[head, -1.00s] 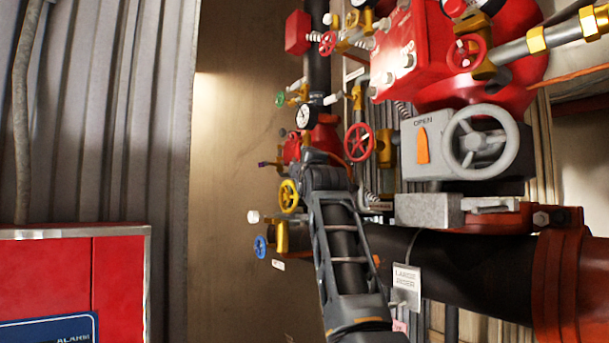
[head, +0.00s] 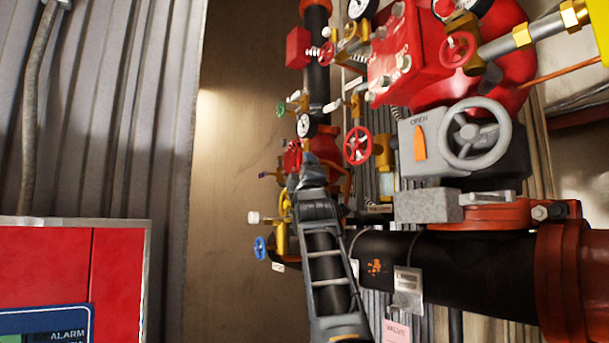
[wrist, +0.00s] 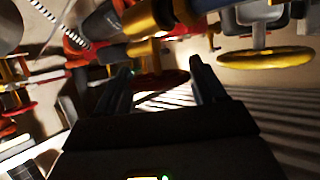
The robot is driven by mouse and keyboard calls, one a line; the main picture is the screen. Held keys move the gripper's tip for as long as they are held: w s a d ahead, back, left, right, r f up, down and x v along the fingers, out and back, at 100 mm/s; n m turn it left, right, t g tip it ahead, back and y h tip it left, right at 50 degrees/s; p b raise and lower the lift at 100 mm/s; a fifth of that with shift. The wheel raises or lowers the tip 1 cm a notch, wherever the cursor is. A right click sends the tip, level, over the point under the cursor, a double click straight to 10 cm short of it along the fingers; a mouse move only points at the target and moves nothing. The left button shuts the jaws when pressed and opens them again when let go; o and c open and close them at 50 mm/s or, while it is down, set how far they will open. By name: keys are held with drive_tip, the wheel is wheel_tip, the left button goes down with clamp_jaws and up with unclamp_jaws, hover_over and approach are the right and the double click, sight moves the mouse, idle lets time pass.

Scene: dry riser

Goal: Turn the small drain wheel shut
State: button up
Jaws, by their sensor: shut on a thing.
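My gripper (head: 303,168) reaches in among the small valves on the riser, left of the larger red handwheel (head: 358,146). In the wrist view its two fingers (wrist: 160,70) stand either side of a small red wheel (wrist: 162,84), below a brass valve body (wrist: 142,22); the jaws are shut on this wheel. In the head view a red wheel (head: 292,156) shows beside the fingertips, partly hidden by my gripper. No label shows which wheel is the drain.
A large grey handwheel (head: 475,134) and a black pipe (head: 460,270) lie right. A red alarm cabinet (head: 120,260) stands at lower left. Bare wall (head: 225,170) is clear.

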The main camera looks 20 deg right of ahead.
drive_tip(key=o, duration=1)
drive_tip(key=shift+c, duration=0.2)
drive_tip(key=shift+f, duration=0.1)
drive_tip(key=b+v, duration=0.2)
drive_tip(key=v, duration=0.5)
drive_tip(key=shift+s+f, duration=0.2)
drive_tip(key=shift+s, duration=0.1)
